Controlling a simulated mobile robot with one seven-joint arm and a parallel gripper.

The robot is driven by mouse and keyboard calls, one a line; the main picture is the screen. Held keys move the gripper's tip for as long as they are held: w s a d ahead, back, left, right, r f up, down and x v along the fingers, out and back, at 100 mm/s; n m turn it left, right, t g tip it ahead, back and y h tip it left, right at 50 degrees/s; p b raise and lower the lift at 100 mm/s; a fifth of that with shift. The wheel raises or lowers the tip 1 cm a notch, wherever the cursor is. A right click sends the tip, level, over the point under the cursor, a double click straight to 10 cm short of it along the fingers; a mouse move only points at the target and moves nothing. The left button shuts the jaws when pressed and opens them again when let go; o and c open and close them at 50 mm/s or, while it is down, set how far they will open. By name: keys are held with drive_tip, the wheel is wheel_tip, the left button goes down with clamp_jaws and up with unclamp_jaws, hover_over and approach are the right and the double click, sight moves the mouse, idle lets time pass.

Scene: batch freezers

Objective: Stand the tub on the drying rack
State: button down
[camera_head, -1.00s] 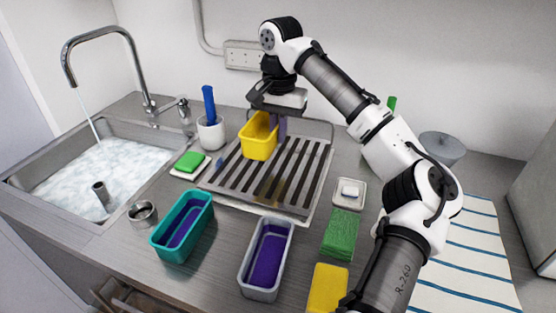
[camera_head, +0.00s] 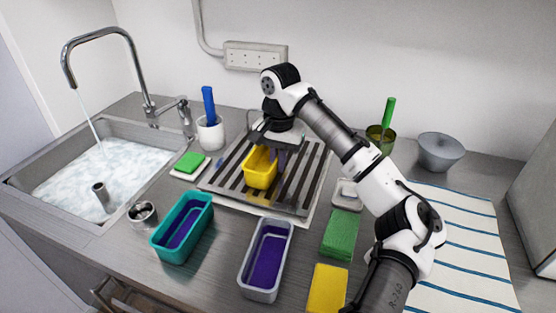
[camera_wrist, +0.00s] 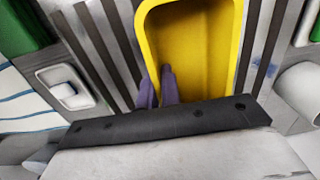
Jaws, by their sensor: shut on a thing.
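The yellow tub (camera_head: 260,174) is over the middle of the slatted drying rack (camera_head: 224,185), upright with its opening up. I cannot tell whether its base touches the slats. My gripper (camera_head: 279,158) reaches down from above, its purple fingers shut on the tub's wall. The wrist view shows the fingers (camera_wrist: 159,88) at one end of the tub (camera_wrist: 196,45), whose inside looks empty. My gripper body hides part of the tub's far rim in the head view.
A teal tub (camera_head: 162,240) and a grey tub (camera_head: 246,286) stand in front of the rack. A green sponge (camera_head: 341,235), a yellow sponge (camera_head: 327,289) and a soap dish (camera_head: 345,203) lie to the right. The sink (camera_head: 45,148) is left, a white cup (camera_head: 211,134) behind.

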drive_tip(key=c, duration=1.6)
unclamp_jaws()
wheel_tip(320, 180, up, 12)
drive_tip(key=shift+r, duration=0.15)
drive_tip(key=shift+d, duration=0.1)
